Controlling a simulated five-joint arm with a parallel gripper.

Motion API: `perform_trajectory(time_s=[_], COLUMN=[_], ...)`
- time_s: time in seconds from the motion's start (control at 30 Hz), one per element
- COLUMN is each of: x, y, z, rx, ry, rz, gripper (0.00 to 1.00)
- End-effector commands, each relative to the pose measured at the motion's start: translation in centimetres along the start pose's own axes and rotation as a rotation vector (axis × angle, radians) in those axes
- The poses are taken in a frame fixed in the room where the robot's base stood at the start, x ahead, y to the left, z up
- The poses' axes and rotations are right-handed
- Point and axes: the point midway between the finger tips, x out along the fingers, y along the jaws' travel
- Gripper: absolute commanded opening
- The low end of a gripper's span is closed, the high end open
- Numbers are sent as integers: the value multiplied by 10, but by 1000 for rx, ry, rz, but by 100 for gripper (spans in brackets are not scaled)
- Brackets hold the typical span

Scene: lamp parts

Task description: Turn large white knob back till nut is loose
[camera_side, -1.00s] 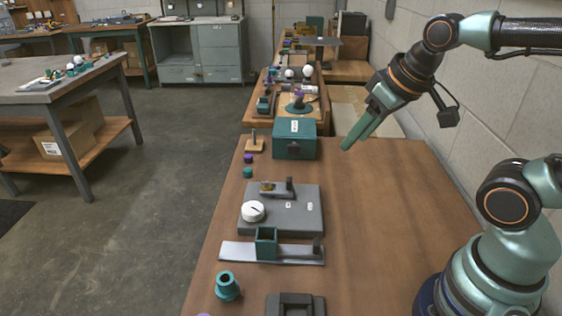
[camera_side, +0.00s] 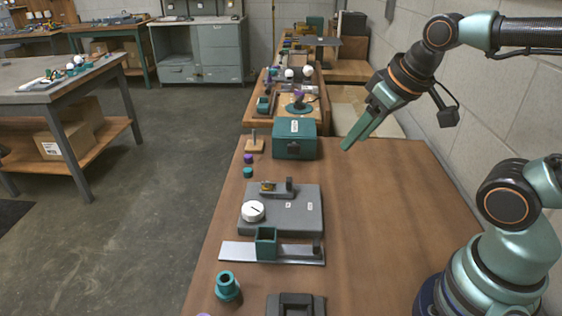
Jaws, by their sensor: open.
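The large white knob (camera_side: 253,211) sits at the left front of a grey plate-like fixture (camera_side: 300,218) on the wooden bench. It has a short dark line on its face. A small brass-coloured piece (camera_side: 267,186) and a dark grey upright block (camera_side: 290,187) stand at the fixture's back edge. I cannot tell whether the brass-coloured piece is the nut. My gripper (camera_side: 352,142) is up in the air, behind and to the right of the fixture, well apart from the knob. Its green fingers point down and left. They are open and hold nothing.
A teal box (camera_side: 295,141) stands behind the fixture. In front are a grey strip with a teal square holder (camera_side: 266,243), a teal flanged tube (camera_side: 228,288) and a dark grey block (camera_side: 295,305). The bench's right side is clear; a wall stands beyond.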

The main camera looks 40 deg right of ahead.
Motion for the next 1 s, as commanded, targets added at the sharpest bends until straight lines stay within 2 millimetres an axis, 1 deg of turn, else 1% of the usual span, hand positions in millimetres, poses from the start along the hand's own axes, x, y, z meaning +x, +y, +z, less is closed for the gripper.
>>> perform_trajectory(time_s=[0.37, 0.4, 0.47, 0.5, 0.53, 0.67, 0.77, 0.87, 1.0], x=[0, 0, 0, 0, 0, 3, 9, 18, 37], y=[0, 0, 0, -1, -1, -8, -16, -26, -42], z=[0, 0, 0, -2, -3, -16, -33, -51, -73], rx=[0, 0, 2, 9, 17, 103, 216, 342, 516], ry=[0, 0, -1, -4, -8, -49, -98, -152, -223], rz=[0, 0, 0, -1, -2, -8, -9, 0, 27], gripper=[50, 54, 77, 92, 94, 94, 94, 94, 94])
